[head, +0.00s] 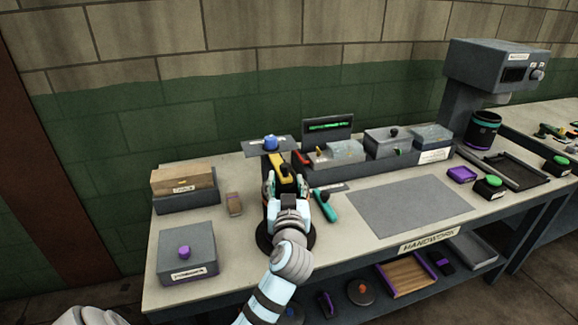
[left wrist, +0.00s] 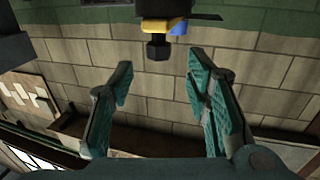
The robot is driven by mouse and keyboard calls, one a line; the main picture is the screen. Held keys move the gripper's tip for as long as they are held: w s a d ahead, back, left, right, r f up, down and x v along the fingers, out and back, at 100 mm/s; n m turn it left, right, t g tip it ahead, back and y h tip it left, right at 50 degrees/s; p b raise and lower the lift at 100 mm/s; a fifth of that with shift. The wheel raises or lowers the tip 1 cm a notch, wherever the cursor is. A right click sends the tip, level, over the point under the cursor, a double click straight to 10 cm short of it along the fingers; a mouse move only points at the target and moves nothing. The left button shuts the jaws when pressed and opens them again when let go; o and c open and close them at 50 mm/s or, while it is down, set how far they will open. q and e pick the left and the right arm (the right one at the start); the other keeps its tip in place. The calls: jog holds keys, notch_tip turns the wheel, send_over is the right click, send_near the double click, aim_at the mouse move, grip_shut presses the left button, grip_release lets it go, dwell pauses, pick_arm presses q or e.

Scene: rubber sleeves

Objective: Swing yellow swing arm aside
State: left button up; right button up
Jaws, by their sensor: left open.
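The yellow swing arm (head: 279,162) sits on a dark stand near the back left of the bench, with a grey plate carrying a blue knob (head: 270,142) behind it. My left gripper (head: 285,183) is at the front end of the arm, its fingers apart on either side, and partly hides the stand. In the left wrist view the yellow arm (left wrist: 158,25) and a black knob (left wrist: 158,49) show at the top, beyond the open fingertips (left wrist: 160,75). Nothing is between the fingers there. My right gripper is not in view.
A teal-handled tool (head: 325,206) lies close to the right of my left gripper. A small brown block (head: 234,204) and a grey box with a purple knob (head: 186,254) are to the left. A grey mat (head: 410,207) lies bare at right.

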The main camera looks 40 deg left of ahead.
aim_at(286, 170)
pick_arm(q)
jog(key=x, duration=0.7)
jog(key=shift+w+a, duration=0.1)
jog(key=shift+w, duration=0.1)
grip_shut()
